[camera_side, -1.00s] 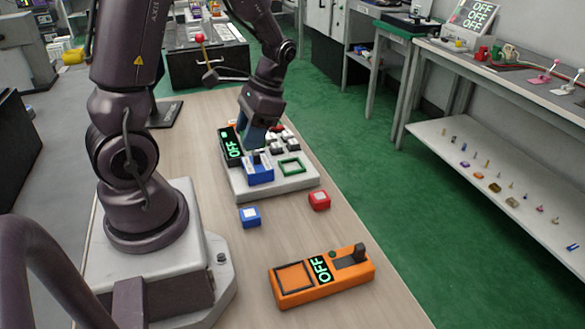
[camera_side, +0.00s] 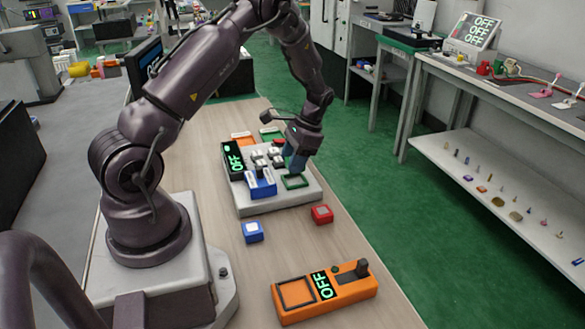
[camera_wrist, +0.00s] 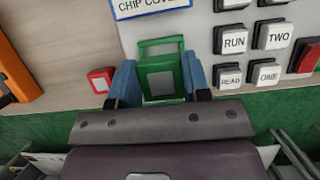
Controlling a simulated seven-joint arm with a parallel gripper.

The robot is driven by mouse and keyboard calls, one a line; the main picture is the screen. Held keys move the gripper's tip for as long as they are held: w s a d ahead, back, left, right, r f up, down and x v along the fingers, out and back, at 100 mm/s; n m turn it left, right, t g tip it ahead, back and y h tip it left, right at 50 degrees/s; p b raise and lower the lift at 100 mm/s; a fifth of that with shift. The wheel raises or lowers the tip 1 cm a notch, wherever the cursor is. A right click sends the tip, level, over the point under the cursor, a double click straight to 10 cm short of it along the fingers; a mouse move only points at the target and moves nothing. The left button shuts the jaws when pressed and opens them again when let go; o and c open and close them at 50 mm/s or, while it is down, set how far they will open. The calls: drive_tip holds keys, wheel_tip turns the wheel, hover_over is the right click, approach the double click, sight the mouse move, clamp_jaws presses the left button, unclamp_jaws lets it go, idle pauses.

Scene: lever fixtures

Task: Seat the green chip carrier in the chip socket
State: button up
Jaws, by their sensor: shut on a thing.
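My gripper (camera_side: 294,165) is above the right front part of the grey panel (camera_side: 247,208), its blue fingers pointing down. In the wrist view, my gripper (camera_wrist: 160,70) is shut on the green chip carrier (camera_wrist: 162,84), which has a grey-green middle and sits between the two fingers. The chip socket (camera_side: 294,183) shows as a green square outline on the panel, just below the fingertips. In the wrist view, part of the socket's green outline (camera_wrist: 160,42) shows beyond the carrier. I cannot tell whether the carrier touches the socket. The carrier is hidden in the side view.
The blue chip cover (camera_side: 262,186) stands left of the socket. Keys (camera_side: 268,156) and a dark OFF display (camera_side: 235,160) are behind. A blue block (camera_side: 253,232), a red block (camera_side: 322,215) and an orange OFF box (camera_side: 325,291) lie in front. The bench edge is close on the right.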

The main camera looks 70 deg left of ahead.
drive_tip(key=shift+f, duration=1.4)
drive_tip(key=shift+f, duration=0.3)
